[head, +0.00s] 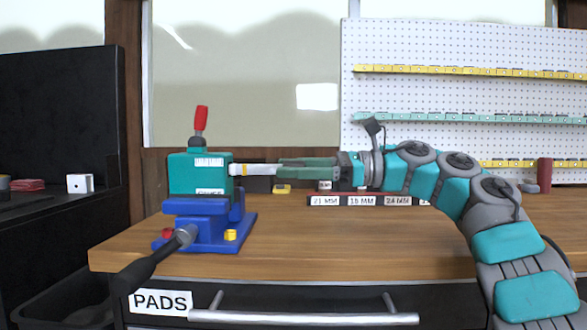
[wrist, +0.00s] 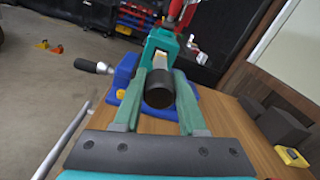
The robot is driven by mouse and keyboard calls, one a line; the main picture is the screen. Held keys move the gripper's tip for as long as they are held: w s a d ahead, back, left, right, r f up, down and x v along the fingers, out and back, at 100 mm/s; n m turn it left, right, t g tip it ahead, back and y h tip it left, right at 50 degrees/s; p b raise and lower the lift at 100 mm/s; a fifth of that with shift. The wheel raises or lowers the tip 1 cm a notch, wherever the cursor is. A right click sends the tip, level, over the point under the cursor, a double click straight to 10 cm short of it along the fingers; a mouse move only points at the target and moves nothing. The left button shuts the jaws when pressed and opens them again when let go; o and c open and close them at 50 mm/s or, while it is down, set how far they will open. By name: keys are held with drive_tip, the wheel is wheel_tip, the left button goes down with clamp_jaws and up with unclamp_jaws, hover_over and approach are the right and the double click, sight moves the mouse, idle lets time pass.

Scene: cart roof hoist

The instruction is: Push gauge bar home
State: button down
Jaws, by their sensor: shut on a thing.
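The teal gauge block (head: 198,173) sits in a blue vise (head: 215,215) on the wooden bench, at the left in the head view. The pale gauge bar (head: 250,169) sticks out of the block's right side, roughly level. My gripper (head: 281,167) is shut on the bar's outer end from the right. In the wrist view, the green fingers (wrist: 160,85) flank a black round knob (wrist: 159,90) on the bar, and the bar runs on into the teal block (wrist: 160,45). How deep the bar sits inside is hidden.
A red-handled lever (head: 200,122) rises from the block. The vise's black handle (head: 150,262) juts toward the front left. Size labels (head: 360,200) and a small yellow item (head: 282,188) lie behind my arm. The bench front is clear.

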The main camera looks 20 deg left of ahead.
sight(268, 168)
idle(0.6)
drive_tip(key=x, duration=0.4)
drive_tip(key=shift+a, duration=0.4)
drive_tip(key=shift+c, duration=2.3)
unclamp_jaws()
drive_tip(key=shift+d, duration=0.1)
drive_tip(key=v, duration=0.7)
drive_tip(key=shift+d, duration=0.4)
drive_tip(key=shift+s, duration=0.1)
